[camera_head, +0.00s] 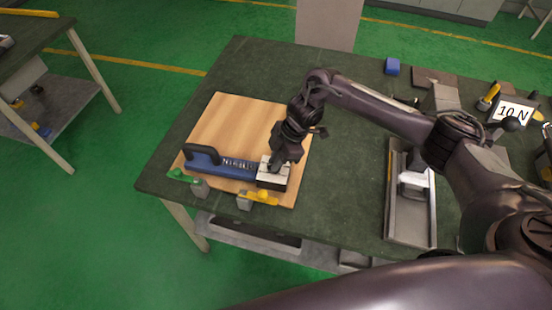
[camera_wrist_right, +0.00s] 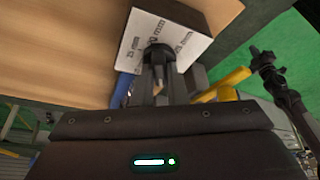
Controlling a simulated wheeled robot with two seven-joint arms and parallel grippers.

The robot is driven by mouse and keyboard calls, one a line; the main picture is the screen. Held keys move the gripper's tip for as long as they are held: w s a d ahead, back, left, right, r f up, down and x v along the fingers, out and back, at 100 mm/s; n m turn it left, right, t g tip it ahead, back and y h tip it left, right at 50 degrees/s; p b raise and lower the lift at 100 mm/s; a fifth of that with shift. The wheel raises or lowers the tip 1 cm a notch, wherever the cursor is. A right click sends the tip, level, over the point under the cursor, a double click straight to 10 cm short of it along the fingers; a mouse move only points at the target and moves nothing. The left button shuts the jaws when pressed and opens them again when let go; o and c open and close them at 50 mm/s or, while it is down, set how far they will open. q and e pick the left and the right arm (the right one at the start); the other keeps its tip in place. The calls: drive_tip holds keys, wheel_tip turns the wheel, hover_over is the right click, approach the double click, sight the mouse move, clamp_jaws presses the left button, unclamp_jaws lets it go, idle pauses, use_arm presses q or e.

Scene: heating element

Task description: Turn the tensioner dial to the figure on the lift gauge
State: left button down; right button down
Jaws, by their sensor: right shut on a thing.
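A blue tool with a dark handle (camera_head: 215,160), which I take for the tensioner, lies on a wooden board (camera_head: 235,115). Its right end is a dark block with a white top (camera_head: 273,172). In the right wrist view this white face (camera_wrist_right: 185,40) carries several mm labels around a dark knob (camera_wrist_right: 158,53), seemingly the dial. My right gripper (camera_head: 277,162) is over the block; in the wrist view its fingers (camera_wrist_right: 155,80) are closed on the knob. The knob's pointing direction is hidden. A white card reading "10 N" (camera_head: 514,111) stands at the right; I cannot tell whether it belongs to the lift gauge.
Green-handled (camera_head: 185,177) and yellow-handled (camera_head: 262,196) clamps sit at the board's front edge. A grey metal tray (camera_head: 398,225) with a pale object lies to the right. A blue block (camera_head: 392,66) stands at the back. Bare green tabletop (camera_head: 345,160) lies between board and tray.

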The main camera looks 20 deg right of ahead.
drive_tip(key=shift+r+m+p, duration=0.15)
drive_tip(key=shift+m+p, duration=0.25)
drive_tip(key=shift+p, duration=0.15)
drive_tip(key=m+t+p, duration=0.1)
drive_tip(key=m+p, duration=0.1)
drive_tip(key=m+t+p, duration=0.1)
drive_tip(key=m+p, duration=0.2)
drive_tip(key=m+t+h+p, duration=0.1)
drive_tip(key=m+p, duration=0.1)
drive_tip(key=p, duration=0.1)
drive_tip(key=shift+s+a+r, duration=0.1)
drive_tip(key=shift+s, duration=0.15)
drive_tip(key=shift+m+p, duration=0.6)
drive_tip(key=shift+m, duration=0.4)
drive_tip(key=shift+f+m+t+h, duration=0.2)
drive_tip(key=shift+m+t+h, duration=0.3)
drive_tip(key=shift+m, duration=0.3)
drive_tip(key=shift+w+p, duration=0.1)
drive_tip(key=shift+p, duration=0.2)
drive_tip(key=c, duration=1.5)
unclamp_jaws()
drive_tip(key=shift+o, duration=0.3)
